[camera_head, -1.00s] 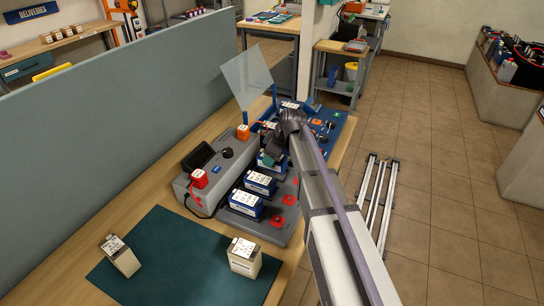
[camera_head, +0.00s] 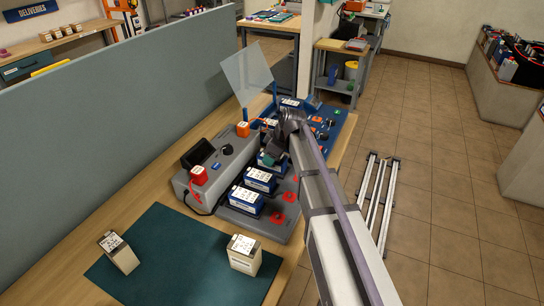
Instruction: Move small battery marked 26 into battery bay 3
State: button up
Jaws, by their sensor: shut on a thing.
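My gripper (camera_head: 274,150) is over the far end of the grey battery rack (camera_head: 278,232), seen from behind and partly hidden by my own wrist. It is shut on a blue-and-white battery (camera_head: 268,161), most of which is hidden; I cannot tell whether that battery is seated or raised. Two more blue-and-white batteries, a middle one (camera_head: 261,180) and a near one (camera_head: 246,201), lie in the rack's nearer bays. The markings and bay numbers are too small to read, so I cannot tell which battery is 26.
A grey tester box (camera_head: 203,187) with a red block (camera_head: 198,175) stands left of the rack. A blue panel (camera_head: 333,126) and clear screen (camera_head: 246,75) are beyond. A partition (camera_head: 120,110) runs along the left.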

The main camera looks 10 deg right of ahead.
jog(key=shift+f+b, duration=0.55)
jog(key=shift+b, duration=0.05)
dwell(0.3)
jog(key=o, duration=1)
jog(key=p+v, duration=1)
jog(key=v, duration=0.1)
jog(key=shift+r, duration=0.1)
